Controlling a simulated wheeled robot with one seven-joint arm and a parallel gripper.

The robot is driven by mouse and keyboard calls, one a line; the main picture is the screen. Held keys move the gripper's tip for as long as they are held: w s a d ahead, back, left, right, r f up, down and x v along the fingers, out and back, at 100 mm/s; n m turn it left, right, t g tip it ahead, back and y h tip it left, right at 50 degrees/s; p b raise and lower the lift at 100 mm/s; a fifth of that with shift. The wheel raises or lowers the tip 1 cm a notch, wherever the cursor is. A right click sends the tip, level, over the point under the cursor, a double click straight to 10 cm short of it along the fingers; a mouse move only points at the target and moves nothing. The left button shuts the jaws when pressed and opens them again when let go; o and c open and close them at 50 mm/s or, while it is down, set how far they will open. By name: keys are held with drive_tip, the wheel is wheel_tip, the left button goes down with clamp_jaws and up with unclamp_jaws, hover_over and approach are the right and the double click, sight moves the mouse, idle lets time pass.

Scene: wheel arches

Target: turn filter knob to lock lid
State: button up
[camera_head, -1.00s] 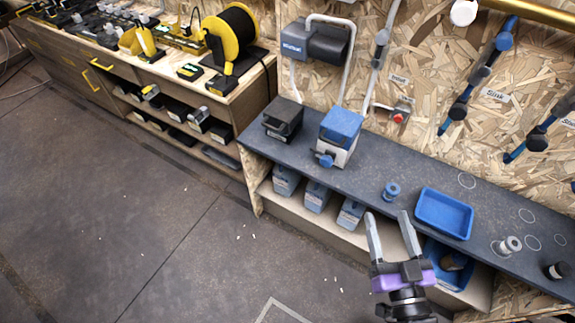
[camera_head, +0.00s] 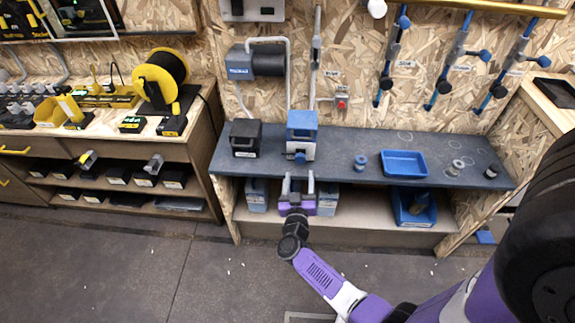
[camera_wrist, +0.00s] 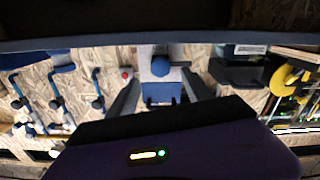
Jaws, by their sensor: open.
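The filter unit has a blue lid (camera_head: 302,120) on a white body (camera_head: 309,150) and stands on the dark bench top. Its blue knob (camera_head: 299,157) is on the front, low down. My gripper (camera_head: 297,181) is open and empty, in front of the bench's front edge and just below the knob in the head view. In the wrist view, which looks upside down, the blue knob (camera_wrist: 160,66) shows between my two fingers (camera_wrist: 160,92), apart from them. Whether the lid is locked cannot be told.
A black box (camera_head: 245,138) stands left of the filter unit. Boxes sit on the shelf below. A red button (camera_head: 341,103) is on the wall behind.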

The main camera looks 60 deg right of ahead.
sight(300, 161)
drive_tip(key=shift+b+x, duration=0.9)
drive_tip(key=shift+x, duration=3)
drive_tip(key=shift+c, duration=0.5)
clamp_jaws()
